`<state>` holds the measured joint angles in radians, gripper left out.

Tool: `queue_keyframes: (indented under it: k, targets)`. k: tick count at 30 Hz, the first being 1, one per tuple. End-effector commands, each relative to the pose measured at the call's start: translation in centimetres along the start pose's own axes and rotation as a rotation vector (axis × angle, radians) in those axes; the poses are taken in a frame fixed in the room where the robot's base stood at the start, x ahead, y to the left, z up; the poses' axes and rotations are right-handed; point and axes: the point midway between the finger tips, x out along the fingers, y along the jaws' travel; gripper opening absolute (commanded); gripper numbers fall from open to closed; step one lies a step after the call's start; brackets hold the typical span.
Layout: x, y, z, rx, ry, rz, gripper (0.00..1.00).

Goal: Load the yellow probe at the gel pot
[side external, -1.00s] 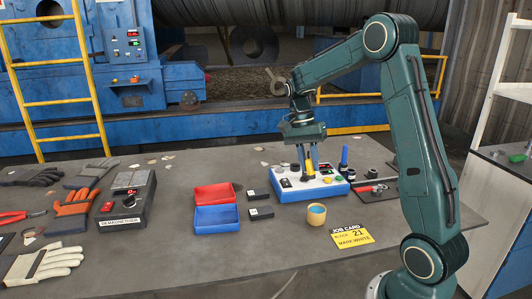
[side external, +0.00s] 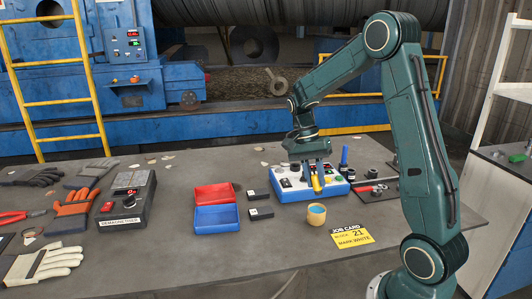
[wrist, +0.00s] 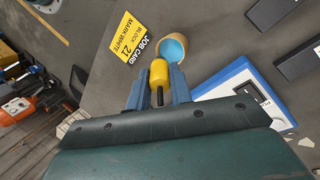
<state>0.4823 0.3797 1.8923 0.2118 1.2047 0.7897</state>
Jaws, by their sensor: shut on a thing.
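My gripper (side external: 316,183) is shut on the yellow probe (side external: 317,184), held upright or nearly so in front of the white and blue block. In the wrist view the yellow probe (wrist: 159,72) sits between the blue fingers of my gripper (wrist: 159,85), its black end toward the palm. The gel pot (side external: 316,215), a tan cup with light blue gel, stands on the table just below and in front of the probe. In the wrist view the gel pot (wrist: 174,52) lies just beyond the probe. The probe appears above the pot's level, apart from the gel.
The blue-based white block (side external: 293,192) stands behind the gripper, with a blue upright piece (side external: 344,156) near it. A yellow job card (side external: 352,236) lies right of the pot.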

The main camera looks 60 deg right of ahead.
Motion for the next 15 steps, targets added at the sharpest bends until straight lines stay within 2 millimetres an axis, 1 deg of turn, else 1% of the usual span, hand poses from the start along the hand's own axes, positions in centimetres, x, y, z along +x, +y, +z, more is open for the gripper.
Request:
queue_keyframes:
  k: [6,15]
  targets:
    - [1.7,-0.6,-0.2,-0.001,-0.001,0.002,0.00]
    - [3.6,-1.2,-0.5,0.000,-0.001,0.001,0.00]
